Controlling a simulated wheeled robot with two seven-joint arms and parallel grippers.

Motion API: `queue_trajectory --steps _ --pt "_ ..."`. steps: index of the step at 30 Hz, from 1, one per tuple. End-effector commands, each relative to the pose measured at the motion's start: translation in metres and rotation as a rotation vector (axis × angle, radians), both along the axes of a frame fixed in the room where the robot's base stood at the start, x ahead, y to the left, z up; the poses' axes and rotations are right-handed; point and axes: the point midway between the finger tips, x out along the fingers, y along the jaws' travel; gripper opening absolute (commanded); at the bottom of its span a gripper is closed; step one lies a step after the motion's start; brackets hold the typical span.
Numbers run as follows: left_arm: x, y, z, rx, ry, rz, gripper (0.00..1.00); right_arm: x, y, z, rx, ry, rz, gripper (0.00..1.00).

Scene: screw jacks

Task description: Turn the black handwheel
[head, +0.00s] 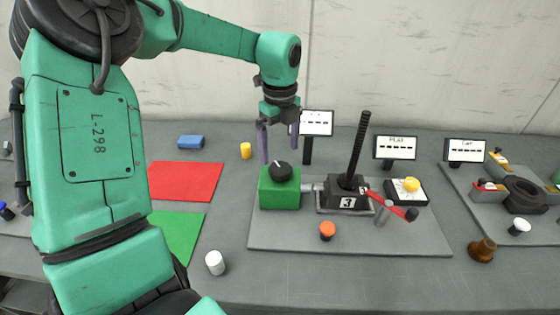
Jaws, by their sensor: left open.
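The black handwheel (281,171) is a round knob with a light mark on top. It sits on a green box (280,194) at the left of a grey base plate (310,240). My left gripper (280,154) points down just above the handwheel, its two fingers spread apart with nothing visible between them. Whether a fingertip touches the wheel is hard to tell. A short shaft joins the green box to a black screw jack (347,191) with a tall threaded screw (359,145). My right gripper is not in view.
On the plate are an orange button (327,231), a red lever (388,203) and a yellow button (411,184). Small display signs (396,147) stand behind. A white cylinder (215,262) and brown knob (482,250) stand in front. Another plate with a black ring (525,194) is right.

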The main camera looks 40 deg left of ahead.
Motion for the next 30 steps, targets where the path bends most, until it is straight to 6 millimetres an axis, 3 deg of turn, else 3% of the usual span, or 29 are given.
queue_trajectory --steps 6,16,17,23,30 --pt "0.000 0.000 -0.045 -0.001 0.003 0.000 1.00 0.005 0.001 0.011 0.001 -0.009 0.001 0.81" --pt "0.000 0.000 -0.057 0.000 -0.002 0.000 1.00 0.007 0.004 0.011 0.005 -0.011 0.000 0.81" --pt "0.000 0.000 -0.057 0.000 -0.002 0.000 0.96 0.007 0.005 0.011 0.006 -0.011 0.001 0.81" --pt "0.001 0.000 -0.056 0.000 -0.002 0.000 0.20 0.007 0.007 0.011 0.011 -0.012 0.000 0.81" --pt "0.001 0.000 -0.057 -0.001 -0.002 -0.013 0.17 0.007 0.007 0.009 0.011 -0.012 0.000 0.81"
